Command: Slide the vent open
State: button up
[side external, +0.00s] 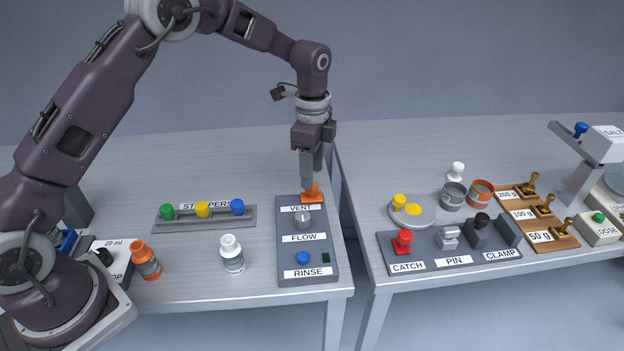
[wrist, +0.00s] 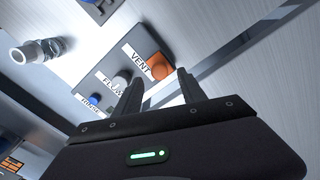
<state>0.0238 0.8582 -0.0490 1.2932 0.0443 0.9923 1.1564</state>
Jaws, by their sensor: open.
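The vent is an orange slider or knob (side external: 312,194) at the top of the grey control panel (side external: 322,267), just behind the VENT label. My gripper (side external: 308,186) points down right at the orange vent in the side view and covers part of it; whether it touches cannot be told. In the wrist view the orange vent (wrist: 159,65) shows ahead, between and beyond the two fingertips (wrist: 160,84). The fingers are apart with nothing between them.
The panel also has a FLOW knob (side external: 302,218) and a blue RINSE button (side external: 303,258). A white-capped bottle (side external: 232,255) and a rack of stoppers (side external: 180,226) stand to the left. A gap separates this table from the right table, which holds the CATCH, PIN and CLAMP panel (side external: 450,262).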

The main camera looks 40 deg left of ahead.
aim_at(312, 192)
notch_tip(312, 192, down, 3)
jog(key=shift+f, duration=0.2)
grip_shut()
jog(key=shift+r, duration=0.1)
dwell(1.2)
